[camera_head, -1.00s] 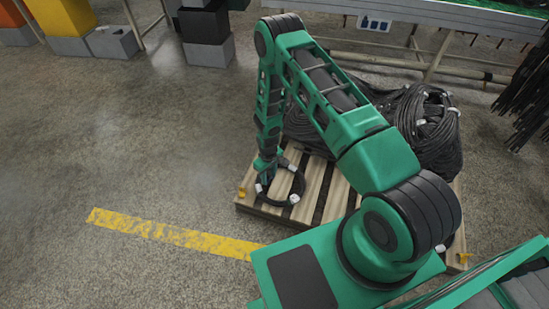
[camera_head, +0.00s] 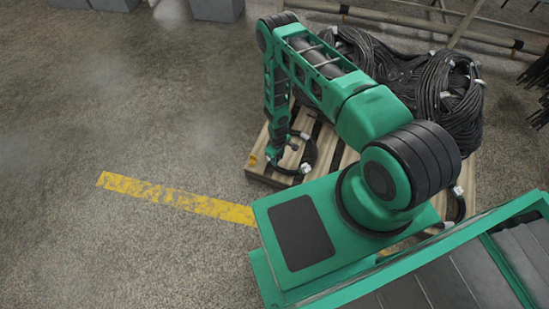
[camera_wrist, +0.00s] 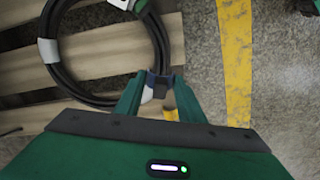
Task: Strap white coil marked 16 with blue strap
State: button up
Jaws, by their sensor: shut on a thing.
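A black hose coil (camera_head: 311,155) with white ties lies on the near left end of a wooden pallet. It fills the upper left of the wrist view (camera_wrist: 53,68). I cannot read a 16 on it, and no white coil shows clearly. My gripper (camera_wrist: 158,84) is at the coil's lower right edge in the wrist view, shut on a small dark bluish piece (camera_wrist: 161,90). That piece may be the blue strap. A white bit (camera_wrist: 147,94) shows beside it. In the head view my gripper (camera_head: 272,153) is small and low, at the coil's left side.
The pallet (camera_head: 258,169) has a yellow corner piece (camera_head: 252,160). A large heap of black hoses (camera_head: 440,95) fills its back. Dark hoses hang at the right edge. A yellow floor stripe (camera_head: 170,195) runs left of the pallet.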

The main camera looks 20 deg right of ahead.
aim_at(278, 166)
jog(key=shift+d+f, duration=0.1)
jog(key=shift+d, duration=0.05)
jog(key=shift+s+f, duration=0.1)
jog(key=shift+f, duration=1.65)
jog(key=shift+f, duration=1.85)
dwell(0.9)
jog(key=o, duration=1.1)
notch_tip(278, 166, up, 11)
jog(key=shift+f, duration=0.15)
